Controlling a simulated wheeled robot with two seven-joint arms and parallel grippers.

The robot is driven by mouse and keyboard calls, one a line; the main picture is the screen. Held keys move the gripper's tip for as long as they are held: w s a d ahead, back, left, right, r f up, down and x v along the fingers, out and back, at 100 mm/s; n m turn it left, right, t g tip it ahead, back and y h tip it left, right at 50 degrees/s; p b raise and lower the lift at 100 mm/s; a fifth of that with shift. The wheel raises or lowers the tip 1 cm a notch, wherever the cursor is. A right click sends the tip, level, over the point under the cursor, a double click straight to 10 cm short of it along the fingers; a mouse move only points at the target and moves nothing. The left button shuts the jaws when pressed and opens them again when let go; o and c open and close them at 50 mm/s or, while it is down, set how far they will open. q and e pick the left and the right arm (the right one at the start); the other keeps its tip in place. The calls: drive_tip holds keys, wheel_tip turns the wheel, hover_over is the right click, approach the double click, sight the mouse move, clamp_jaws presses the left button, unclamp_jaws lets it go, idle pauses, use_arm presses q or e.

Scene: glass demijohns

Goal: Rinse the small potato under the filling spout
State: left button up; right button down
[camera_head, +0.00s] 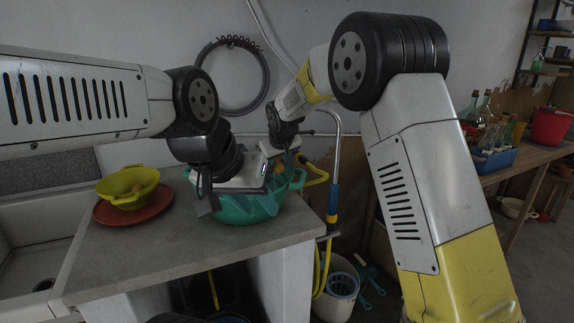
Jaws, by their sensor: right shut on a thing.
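My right gripper (287,157) is at the back, above the far side of a green colander (250,211). It is shut on a small brownish thing that looks like the small potato; its fingertips are partly hidden. My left gripper (233,197) is lower and nearer, over the left part of the green colander. Its fingers hang at the colander's rim; I cannot tell if they are shut on it. The filling spout appears to be the curved metal pipe (337,133) with a yellow hose, right of the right gripper.
A yellow colander (125,200) with something brownish inside stands on a red plate (158,208) at the counter's (150,258) left. A sink (30,262) is at far left. A bucket (340,288) stands below right. Bottles (483,112) crowd the right table. The counter's front is clear.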

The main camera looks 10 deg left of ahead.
drive_tip(key=shift+d, duration=0.15)
drive_tip(key=shift+w+d, duration=0.15)
drive_tip(key=shift+d, duration=0.25)
drive_tip(key=shift+a, duration=0.1)
drive_tip(key=shift+a, duration=0.5)
drive_tip(key=shift+d, duration=0.15)
drive_tip(key=shift+d, duration=0.45)
drive_tip(key=shift+a, duration=0.1)
drive_tip(key=shift+a, duration=0.45)
drive_tip(key=shift+d, duration=0.1)
